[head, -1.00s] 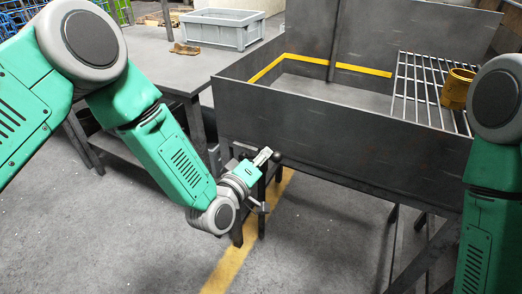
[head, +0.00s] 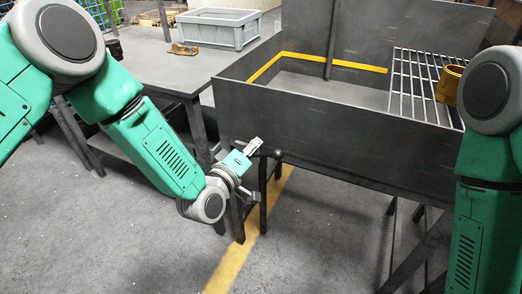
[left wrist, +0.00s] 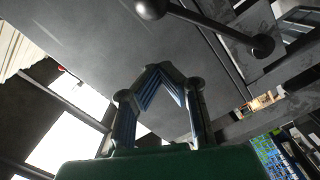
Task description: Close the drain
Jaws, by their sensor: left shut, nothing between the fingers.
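The drain handle shows as a dark round knob (head: 278,153) low on the front of the dark metal tank (head: 330,128), near its left corner. In the left wrist view, a dark rod with a ball at each end (left wrist: 210,24) crosses the top right, beyond the fingers. My left gripper (head: 256,144) is just left of the knob and slightly above it, apparently apart from it. Its fingertips meet in the left wrist view (left wrist: 158,68), with nothing between them. The drain's outlet cannot be made out. My right arm stands at the right edge; its gripper is out of view.
A metal rack (head: 415,85) lies over the tank's right end, with a yellow-brown cup (head: 449,85) on it. A table (head: 150,72) with a grey bin (head: 218,32) stands at the left. Floor in front is open, with a yellow line (head: 236,258).

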